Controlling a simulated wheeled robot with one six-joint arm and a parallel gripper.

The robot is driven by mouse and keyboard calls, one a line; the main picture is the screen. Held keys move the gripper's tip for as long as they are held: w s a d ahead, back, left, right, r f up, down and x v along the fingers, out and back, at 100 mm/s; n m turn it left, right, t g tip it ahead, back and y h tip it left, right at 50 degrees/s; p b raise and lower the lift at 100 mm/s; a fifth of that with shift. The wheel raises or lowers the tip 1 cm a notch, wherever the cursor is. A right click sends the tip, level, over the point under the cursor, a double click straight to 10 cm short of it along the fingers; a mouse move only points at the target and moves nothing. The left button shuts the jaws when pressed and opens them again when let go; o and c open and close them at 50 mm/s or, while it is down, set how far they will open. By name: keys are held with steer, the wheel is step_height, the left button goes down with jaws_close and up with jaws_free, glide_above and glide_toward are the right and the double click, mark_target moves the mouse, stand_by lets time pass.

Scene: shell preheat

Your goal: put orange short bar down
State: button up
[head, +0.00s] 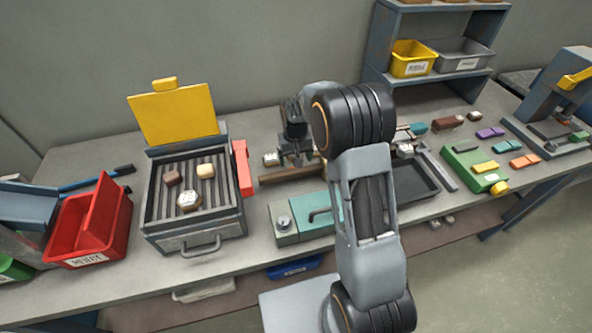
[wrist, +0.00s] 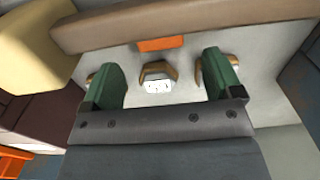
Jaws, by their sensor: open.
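My gripper (wrist: 164,72) is open in the wrist view, with its two green fingers apart. A small orange block (wrist: 160,44) lies just past the fingertips on a pale grey surface, against a long brown bar (wrist: 190,24); I cannot tell whether it is the orange short bar. A white-labelled piece with a brown rim (wrist: 157,77) sits between the fingers, apart from both. In the head view a short orange bar (head: 524,160) lies on the bench at the right, away from my arm. My fingertips are hard to make out there.
A grill tray (head: 195,236) with several lumps stands at left, beside a red bin (head: 85,225). A teal-topped box (head: 318,205) and a dark tray (head: 415,180) lie near my arm. A green block (head: 470,168) and a shelf with a yellow bin (head: 412,60) are at right.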

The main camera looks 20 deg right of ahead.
steer(key=shift+f, duration=2.25)
steer(key=shift+c, duration=0.2)
steer(key=c, duration=1.1)
